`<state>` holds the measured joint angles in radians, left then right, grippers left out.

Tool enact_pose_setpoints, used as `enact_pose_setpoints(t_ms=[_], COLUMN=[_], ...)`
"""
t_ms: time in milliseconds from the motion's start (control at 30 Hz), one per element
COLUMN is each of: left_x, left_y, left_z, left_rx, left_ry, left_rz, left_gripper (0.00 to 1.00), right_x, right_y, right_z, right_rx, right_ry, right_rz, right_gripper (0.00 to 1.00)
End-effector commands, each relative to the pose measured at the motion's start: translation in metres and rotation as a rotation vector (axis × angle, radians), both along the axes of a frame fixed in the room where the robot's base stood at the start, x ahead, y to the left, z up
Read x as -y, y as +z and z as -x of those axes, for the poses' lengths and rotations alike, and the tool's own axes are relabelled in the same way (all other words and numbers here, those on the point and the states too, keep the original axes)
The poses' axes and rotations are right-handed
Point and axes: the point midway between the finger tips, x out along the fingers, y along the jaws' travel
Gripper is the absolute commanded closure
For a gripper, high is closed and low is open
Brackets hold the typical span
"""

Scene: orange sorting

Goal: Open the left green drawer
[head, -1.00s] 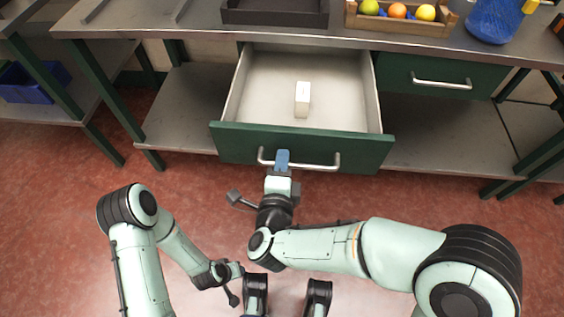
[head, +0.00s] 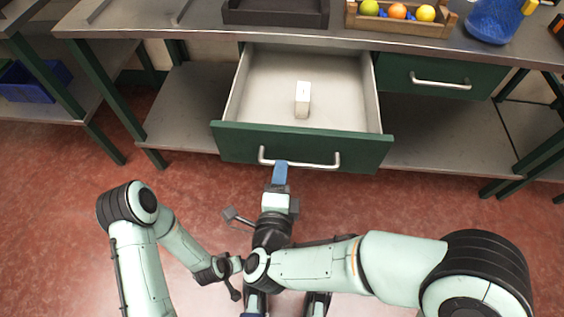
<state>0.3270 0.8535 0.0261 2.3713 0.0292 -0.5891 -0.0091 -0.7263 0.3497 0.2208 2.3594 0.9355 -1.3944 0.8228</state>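The left green drawer (head: 235,143) is pulled well out from under the counter, and its pale interior shows. Its silver bar handle (head: 318,166) is on the green front. My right gripper (head: 280,172) has blue fingertips pointing at the left part of this handle. The tips overlap the bar's near edge in the picture; I cannot tell whether they touch it. The fingers line up one behind the other, so their opening is hidden. My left arm (head: 180,245) is bent at the lower left. Its gripper is not clearly visible near my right wrist.
A small white box (head: 302,108) lies in the drawer. A shut green drawer (head: 400,73) is to the right. On the counter are a black tray (head: 275,18), a wooden fruit crate (head: 400,24) and a blue jug (head: 492,22). Red floor is free in front.

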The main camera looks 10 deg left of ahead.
Motion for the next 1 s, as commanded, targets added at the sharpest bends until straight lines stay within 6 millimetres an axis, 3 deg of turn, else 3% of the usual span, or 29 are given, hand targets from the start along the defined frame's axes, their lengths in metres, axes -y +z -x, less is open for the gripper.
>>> enact_pose_setpoints(t_ms=[167,400,600,1000], left_x=[0.002,0.007,0.009,0.008], left_y=[0.015,0.018,0.019,0.019], left_z=[-0.011,0.001,0.003,0.003], left_rx=[0.038,0.008,0.001,0.001], left_ry=[-0.003,-0.013,-0.015,-0.015], left_rz=[-0.001,0.013,0.016,0.015], left_gripper=[0.57,0.57,0.57,0.57], right_x=[-0.001,-0.001,0.000,0.000], right_y=[0.011,0.017,0.019,0.018], right_z=[0.042,0.079,0.089,0.089], right_rx=[0.002,0.001,0.001,0.000], right_ry=[0.006,0.003,0.001,0.000], right_rz=[0.002,0.000,0.001,0.001], right_gripper=[0.65,0.65,0.65,0.65])
